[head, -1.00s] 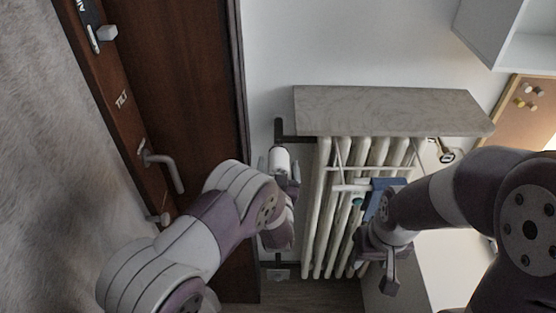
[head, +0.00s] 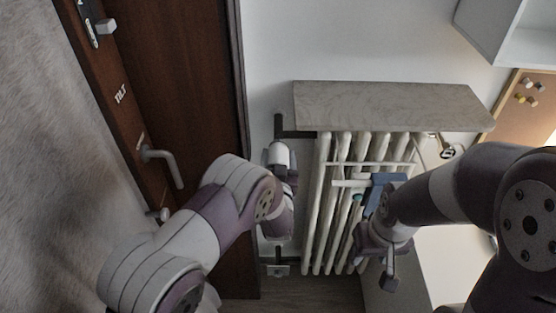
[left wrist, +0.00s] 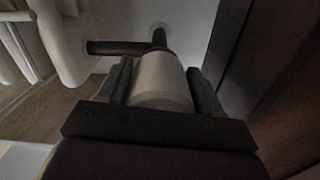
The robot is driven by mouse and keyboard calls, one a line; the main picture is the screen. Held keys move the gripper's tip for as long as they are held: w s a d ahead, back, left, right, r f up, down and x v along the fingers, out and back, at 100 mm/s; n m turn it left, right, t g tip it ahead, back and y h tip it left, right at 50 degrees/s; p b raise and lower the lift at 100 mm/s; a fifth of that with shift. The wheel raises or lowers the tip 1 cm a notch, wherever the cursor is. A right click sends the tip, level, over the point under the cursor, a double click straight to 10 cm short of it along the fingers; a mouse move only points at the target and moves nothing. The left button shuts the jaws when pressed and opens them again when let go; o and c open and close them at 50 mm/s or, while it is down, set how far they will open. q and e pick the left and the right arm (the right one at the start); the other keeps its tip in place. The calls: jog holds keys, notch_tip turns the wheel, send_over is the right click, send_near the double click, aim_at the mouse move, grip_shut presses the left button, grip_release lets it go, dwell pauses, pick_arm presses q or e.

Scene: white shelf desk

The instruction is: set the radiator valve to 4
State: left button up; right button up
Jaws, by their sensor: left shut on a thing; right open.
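The radiator valve is a pale cylindrical knob at the left side of the white ribbed radiator (head: 330,215). In the left wrist view the valve knob (left wrist: 162,82) sits between the two dark fingers of my left gripper (left wrist: 160,88), which is shut on it. In the head view the knob (head: 279,153) shows only in part, beside my left gripper (head: 283,165). No numbers on the knob can be read. My right gripper (head: 375,240) is open in front of the radiator's right part.
A grey stone-like shelf (head: 385,106) covers the radiator top. A brown door with a handle (head: 163,162) stands to the left. A blue thing (head: 380,186) and a white bar are at the radiator front. A dark pipe (left wrist: 115,47) meets the valve.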

pick_arm(q)
jog(key=shift+f+n+b, duration=0.25)
jog(key=shift+n+b, duration=0.35)
jog(key=shift+b, duration=0.1)
jog(key=n+b, duration=0.4)
jog(key=b, duration=0.1)
jog(key=n+b, duration=0.5)
jog(key=b, duration=0.1)
jog(key=n+b, duration=0.4)
jog(key=b, duration=0.2)
jog(key=shift+d+n, duration=0.25)
jog(key=shift+n, duration=0.15)
jog(key=shift+r+n+b, duration=0.25)
jog(key=shift+n+b, duration=0.75)
jog(key=shift+b, duration=0.2)
jog(key=o, duration=1)
jog(key=shift+r, duration=0.1)
jog(key=shift+c, duration=0.2)
jog(key=shift+s, duration=0.15)
